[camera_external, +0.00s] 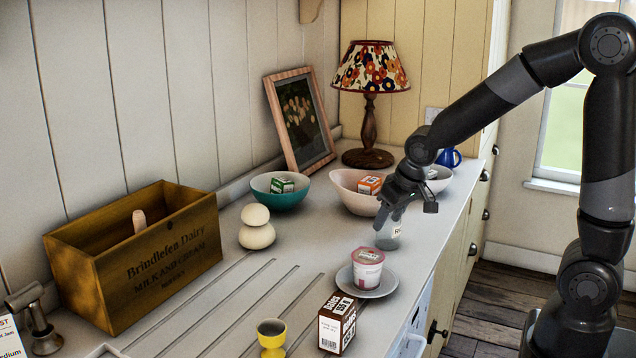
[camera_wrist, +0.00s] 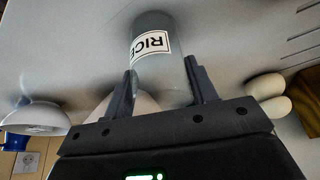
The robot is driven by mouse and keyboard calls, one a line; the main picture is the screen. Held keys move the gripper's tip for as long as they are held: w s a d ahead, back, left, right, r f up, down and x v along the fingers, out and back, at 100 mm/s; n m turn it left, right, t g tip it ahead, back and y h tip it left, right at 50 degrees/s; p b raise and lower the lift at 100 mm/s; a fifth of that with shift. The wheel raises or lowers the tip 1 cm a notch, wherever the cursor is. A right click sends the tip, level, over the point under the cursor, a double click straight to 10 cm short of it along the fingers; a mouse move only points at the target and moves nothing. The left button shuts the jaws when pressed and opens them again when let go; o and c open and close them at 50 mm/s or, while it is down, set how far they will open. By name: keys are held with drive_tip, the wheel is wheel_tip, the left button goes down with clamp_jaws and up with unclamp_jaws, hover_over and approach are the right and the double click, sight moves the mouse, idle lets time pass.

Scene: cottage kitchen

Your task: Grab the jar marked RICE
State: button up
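The jar marked RICE (camera_external: 388,238) is a clear jar with a white label. It stands on the counter behind the cup on the saucer. In the wrist view the jar (camera_wrist: 158,70) appears upside down, with its label facing the camera. My gripper (camera_external: 388,214) is at the jar's upper part, tilted down toward it. In the wrist view the two fingers of my gripper (camera_wrist: 160,68) are spread, one on each side of the jar. I see no clear grip on it. The jar's top is hidden by my gripper.
A red-lidded cup (camera_external: 368,266) on a saucer (camera_external: 350,285) stands just in front of the jar. A pinkish bowl (camera_external: 345,192) and a white bowl (camera_external: 440,180) are close behind. A boxed carton (camera_external: 337,323) and yellow egg cup (camera_external: 271,335) stand nearer.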

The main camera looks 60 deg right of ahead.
drive_tip(key=c, duration=0.5)
drive_tip(key=shift+r, duration=0.15)
